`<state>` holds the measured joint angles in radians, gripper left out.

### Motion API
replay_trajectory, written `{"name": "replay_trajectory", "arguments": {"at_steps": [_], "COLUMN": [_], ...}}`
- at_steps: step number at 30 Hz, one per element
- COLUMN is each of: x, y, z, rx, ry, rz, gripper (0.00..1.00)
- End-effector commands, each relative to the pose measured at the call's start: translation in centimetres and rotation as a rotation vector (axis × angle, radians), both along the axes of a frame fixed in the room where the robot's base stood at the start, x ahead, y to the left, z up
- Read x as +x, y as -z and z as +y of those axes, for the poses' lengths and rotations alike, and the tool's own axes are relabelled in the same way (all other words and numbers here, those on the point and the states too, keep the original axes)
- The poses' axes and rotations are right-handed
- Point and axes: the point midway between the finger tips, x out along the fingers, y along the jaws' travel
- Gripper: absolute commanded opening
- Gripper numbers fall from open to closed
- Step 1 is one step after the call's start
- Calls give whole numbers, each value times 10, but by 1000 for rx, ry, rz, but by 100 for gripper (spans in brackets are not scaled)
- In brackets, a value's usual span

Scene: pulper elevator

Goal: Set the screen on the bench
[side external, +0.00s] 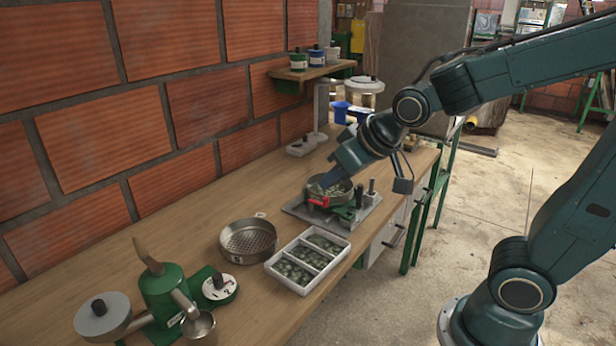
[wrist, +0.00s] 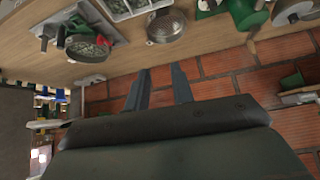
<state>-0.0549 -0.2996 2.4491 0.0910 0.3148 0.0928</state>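A round metal screen with a perforated floor (side external: 248,241) sits empty on the wooden bench (side external: 190,228); it also shows in the wrist view (wrist: 166,26). A second round pan (side external: 343,198) holds green pieces and sits on a grey plate with a green fixture and a red part. It also shows in the wrist view (wrist: 88,50). My gripper (wrist: 161,70) is open, with two separate fingers and nothing between them. In the side view my gripper (side external: 325,186) overlaps the filled pan, hiding part of it; contact cannot be told.
A white three-compartment tray (side external: 308,260) with green pieces is beside the empty screen. A green hand-cranked machine (side external: 165,294) and a numbered dial (side external: 219,287) stand at the near end. A brick wall (side external: 110,130) borders the bench; a shelf (side external: 310,72) holds jars.

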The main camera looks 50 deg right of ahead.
Motion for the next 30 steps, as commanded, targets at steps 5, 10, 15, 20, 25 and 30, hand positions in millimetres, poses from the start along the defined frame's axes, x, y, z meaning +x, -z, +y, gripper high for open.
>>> {"name": "replay_trajectory", "arguments": {"at_steps": [5, 10, 15, 20, 25, 30], "x": [-46, -91, -125, -142, -145, -145], "y": [-16, -25, -28, -28, -27, -27], "z": [1, 2, 4, 5, 5, 5], "rx": [6, 7, 3, 0, 0, 0], "ry": [-25, -53, -79, -92, -95, -94], "rz": [54, 113, 160, 184, 191, 190], "gripper": [24, 24, 24, 24, 24, 24]}}
